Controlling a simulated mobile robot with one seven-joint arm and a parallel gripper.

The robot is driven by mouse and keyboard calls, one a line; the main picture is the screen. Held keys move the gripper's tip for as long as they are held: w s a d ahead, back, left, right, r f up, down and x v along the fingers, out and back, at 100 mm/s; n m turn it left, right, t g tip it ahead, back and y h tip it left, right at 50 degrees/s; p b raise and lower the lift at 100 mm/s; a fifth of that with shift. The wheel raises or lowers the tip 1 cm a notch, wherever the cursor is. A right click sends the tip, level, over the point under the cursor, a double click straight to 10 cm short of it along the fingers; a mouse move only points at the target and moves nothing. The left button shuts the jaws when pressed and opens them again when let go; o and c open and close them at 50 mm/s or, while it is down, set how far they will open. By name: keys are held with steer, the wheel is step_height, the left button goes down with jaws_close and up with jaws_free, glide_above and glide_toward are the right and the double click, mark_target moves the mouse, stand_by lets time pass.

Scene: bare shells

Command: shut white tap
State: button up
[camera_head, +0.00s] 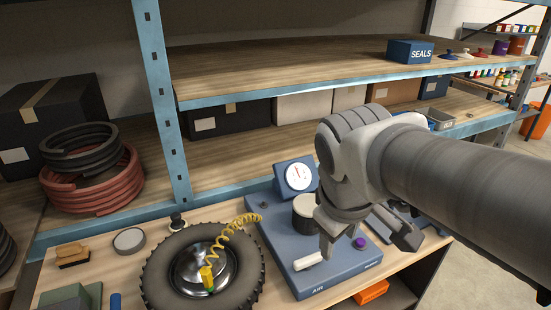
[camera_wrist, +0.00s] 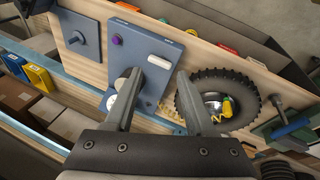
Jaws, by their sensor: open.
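The white tap (camera_head: 308,261) is a short white lever on the front left of the blue AIR panel (camera_head: 345,278). In the wrist view the tap (camera_wrist: 160,62) shows just beyond and between my fingertips. My gripper (camera_head: 367,243) is open and empty, pointing down over the panel, with one finger near the tap in the head view. The wrist view also shows my gripper (camera_wrist: 160,78) with its fingers apart. I cannot tell the height gap between fingers and tap. A purple knob (camera_head: 359,243) sits right of the tap.
A blue shelf post (camera_head: 163,100) rises behind. An orange box (camera_head: 371,291) sits below the bench.

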steer(key=w+a+f+n+g+h, duration=0.1)
steer(key=w+a+f+n+h, duration=0.15)
steer(key=w+n, duration=0.45)
steer(key=n+g+p, duration=0.1)
steer(key=n, duration=0.7)
glide_toward(307, 258)
steer(key=x, duration=0.9)
steer(key=shift+b, duration=0.35)
steer(key=shift+c, duration=0.3)
jaws_close()
